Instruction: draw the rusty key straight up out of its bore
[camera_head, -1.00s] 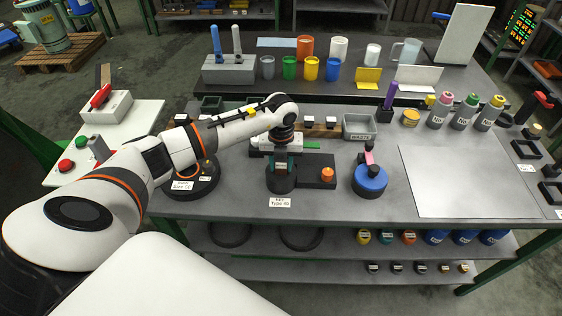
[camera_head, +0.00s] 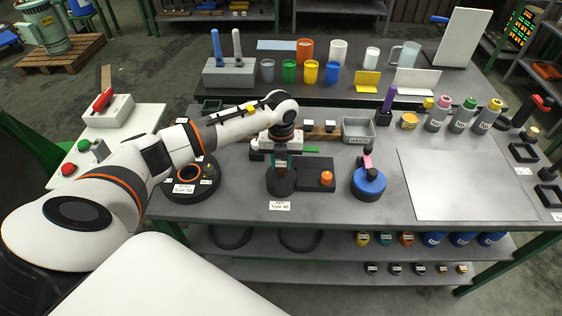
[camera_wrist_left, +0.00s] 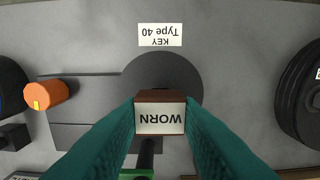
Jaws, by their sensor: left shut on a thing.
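The rusty key shows in the left wrist view as a brown block (camera_wrist_left: 165,96) with a white face reading WORN. My left gripper (camera_wrist_left: 160,122) has its teal fingers shut on the two sides of this block. Beyond it is a round black base (camera_wrist_left: 150,68), by a label reading KEY Type 40 (camera_wrist_left: 160,35). In the head view my left gripper (camera_head: 281,166) points down over the same black base (camera_head: 281,183). The key's lower end and the bore are hidden, so I cannot tell how deep the key sits. My right gripper is not in view.
A dark block with an orange knob (camera_head: 326,178) stands close right of the base. A blue round part (camera_head: 369,184) is farther right, and a black ring stand (camera_head: 190,187) is left. A grey WASTE bin (camera_head: 358,131) is behind. The grey plate (camera_head: 465,185) is clear.

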